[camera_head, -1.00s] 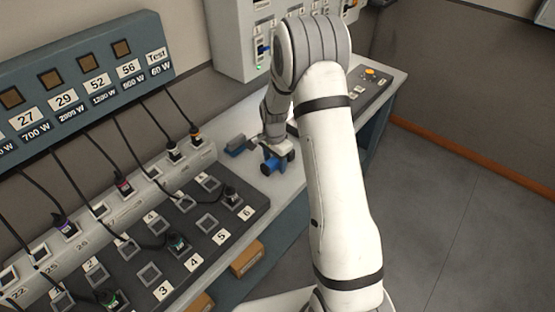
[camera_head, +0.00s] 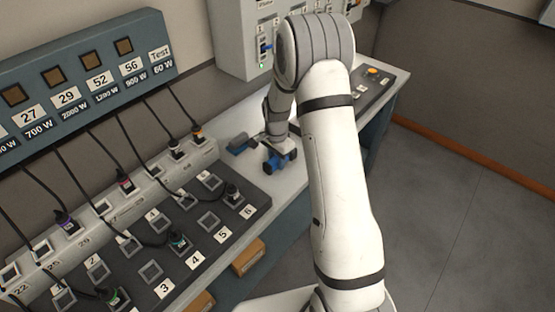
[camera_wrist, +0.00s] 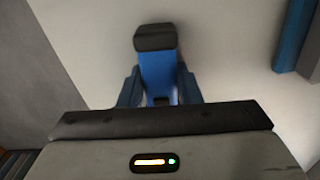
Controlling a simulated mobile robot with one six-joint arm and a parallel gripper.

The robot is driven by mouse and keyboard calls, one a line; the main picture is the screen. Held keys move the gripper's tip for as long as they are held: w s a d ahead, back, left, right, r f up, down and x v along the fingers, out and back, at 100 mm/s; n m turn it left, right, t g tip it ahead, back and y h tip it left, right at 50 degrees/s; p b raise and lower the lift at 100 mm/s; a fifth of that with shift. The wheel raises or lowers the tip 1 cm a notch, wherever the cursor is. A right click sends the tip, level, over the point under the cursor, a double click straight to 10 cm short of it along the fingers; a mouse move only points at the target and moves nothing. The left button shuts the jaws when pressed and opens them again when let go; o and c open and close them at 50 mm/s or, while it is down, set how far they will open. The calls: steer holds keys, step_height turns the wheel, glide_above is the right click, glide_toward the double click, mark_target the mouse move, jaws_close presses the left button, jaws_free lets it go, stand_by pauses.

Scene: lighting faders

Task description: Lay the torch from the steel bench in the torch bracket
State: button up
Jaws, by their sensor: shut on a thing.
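The torch has a blue body and a dark end. In the wrist view, its blue body (camera_wrist: 158,72) lies between the two fingers of my gripper (camera_wrist: 158,86), with the dark end beyond them. My gripper is shut on it. In the head view, the torch (camera_head: 274,163) shows at my gripper (camera_head: 281,156), over the pale bench top (camera_head: 292,183). I cannot tell whether it touches the bench. A small blue and dark grey piece, apparently the torch bracket (camera_head: 239,144), sits just left of my gripper. It also shows at the wrist view's upper right (camera_wrist: 297,38).
A dark fader panel (camera_head: 232,223) with numbered square sockets and several plugged cables fills the left. A labelled blue-grey box (camera_head: 90,75) stands behind it. A white wall cabinet (camera_head: 232,40) is behind my arm. A small control panel (camera_head: 368,90) lies at the bench's far end.

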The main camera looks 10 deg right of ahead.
step_height(320, 180, up, 16)
steer(key=p, duration=0.2)
stand_by(0.6)
steer(key=shift+f, duration=0.1)
stand_by(0.3)
